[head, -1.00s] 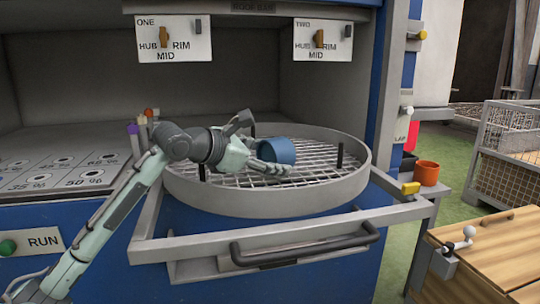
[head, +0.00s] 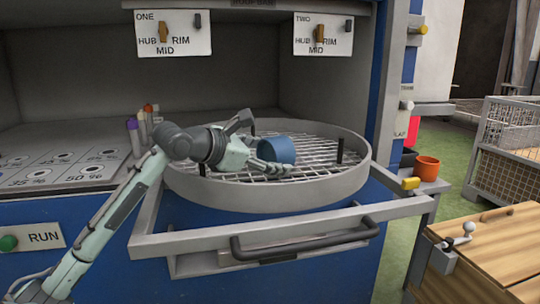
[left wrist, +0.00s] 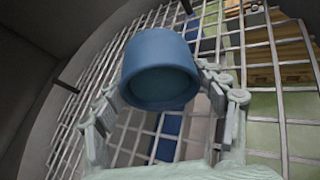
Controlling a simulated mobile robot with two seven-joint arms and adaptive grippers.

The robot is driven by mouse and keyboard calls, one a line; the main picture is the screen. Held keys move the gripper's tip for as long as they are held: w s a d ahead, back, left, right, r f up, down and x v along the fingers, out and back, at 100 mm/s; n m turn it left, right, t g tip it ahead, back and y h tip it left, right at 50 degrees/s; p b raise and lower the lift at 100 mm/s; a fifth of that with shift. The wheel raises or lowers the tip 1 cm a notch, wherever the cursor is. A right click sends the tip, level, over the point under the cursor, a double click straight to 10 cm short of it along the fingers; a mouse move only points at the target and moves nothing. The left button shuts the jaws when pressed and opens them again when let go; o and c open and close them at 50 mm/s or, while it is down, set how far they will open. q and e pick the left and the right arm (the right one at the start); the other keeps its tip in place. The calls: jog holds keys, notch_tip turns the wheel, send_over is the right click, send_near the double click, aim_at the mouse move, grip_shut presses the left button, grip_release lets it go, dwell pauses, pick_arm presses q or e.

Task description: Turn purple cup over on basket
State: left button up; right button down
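The basket (head: 270,197) is a round grey rimmed tray with a wire-grid floor. My left gripper (head: 262,163) reaches in over the basket from the left, low beside the cup. In the left wrist view its fingers are spread on both sides of the cup, close to its sides; whether they press on it cannot be told. My right gripper is not in view.
Dark posts (head: 340,150) stand up inside the basket. A grey frame with a handle (head: 305,240) runs in front. Several coloured-topped sticks (head: 134,136) stand at left. An orange pot (head: 427,168) sits on a side shelf. A wooden-lidded box (head: 490,250) is at lower right.

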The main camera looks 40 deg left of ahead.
pick_arm(q)
jog(key=o, duration=0.3)
jog(key=shift+o, duration=0.2)
jog(key=shift+s, duration=0.2)
jog(key=v, duration=1.1)
jog(key=shift+s+r, duration=0.2)
jog(key=shift+s, duration=0.15)
jog(key=shift+a, duration=0.15)
